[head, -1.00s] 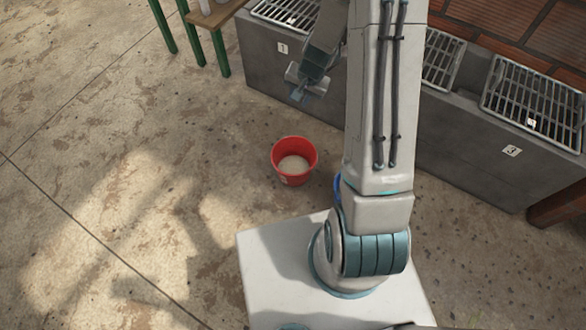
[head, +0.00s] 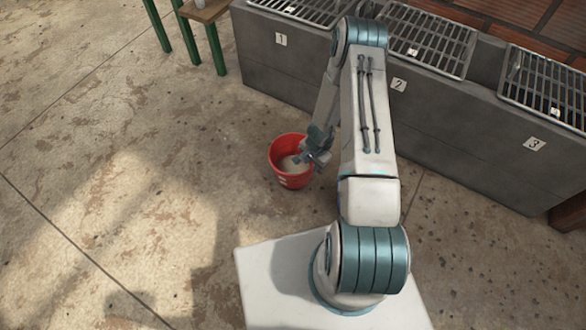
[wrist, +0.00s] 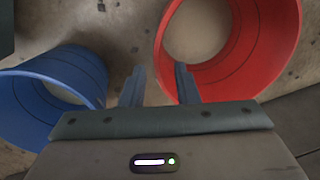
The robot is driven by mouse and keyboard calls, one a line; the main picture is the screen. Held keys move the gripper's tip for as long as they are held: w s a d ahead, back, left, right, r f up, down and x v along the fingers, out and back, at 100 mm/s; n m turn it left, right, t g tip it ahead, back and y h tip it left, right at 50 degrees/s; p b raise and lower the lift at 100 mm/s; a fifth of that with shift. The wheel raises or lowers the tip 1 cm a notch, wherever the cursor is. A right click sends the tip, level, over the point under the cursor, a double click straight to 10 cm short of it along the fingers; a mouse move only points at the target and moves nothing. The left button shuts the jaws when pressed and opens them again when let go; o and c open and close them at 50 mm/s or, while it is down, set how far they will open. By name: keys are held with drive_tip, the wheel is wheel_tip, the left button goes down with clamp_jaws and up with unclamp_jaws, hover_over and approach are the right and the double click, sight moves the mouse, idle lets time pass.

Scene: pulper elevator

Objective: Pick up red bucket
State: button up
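The red bucket (head: 290,181) stands upright on the floor, left of my arm in the head view, with pale material in its bottom. My gripper (head: 310,157) is at the right side of its rim. In the wrist view the red bucket (wrist: 270,45) fills the upper right. My gripper (wrist: 158,86) is open there, with a clear gap between its two fingers. The right finger overlaps the red bucket's near left wall, and the left finger is outside it. I cannot tell whether either finger touches the bucket.
A grey block (head: 300,60) with numbered grates runs along the back. A green-legged table (head: 217,50) stands at the back left. The left floor is clear.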

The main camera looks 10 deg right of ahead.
sight(309, 172)
drive_tip(key=f+b, duration=0.1)
drive_tip(key=f, duration=0.2)
drive_tip(key=f+b, duration=0.1)
drive_tip(key=f, duration=0.2)
drive_tip(key=w+f+b, duration=0.1)
drive_tip(key=f+b, duration=0.1)
drive_tip(key=f, duration=0.1)
drive_tip(key=shift+w+a+f, duration=0.1)
drive_tip(key=shift+f, duration=0.15)
drive_tip(key=shift+r, duration=0.1)
clamp_jaws()
idle(1.0)
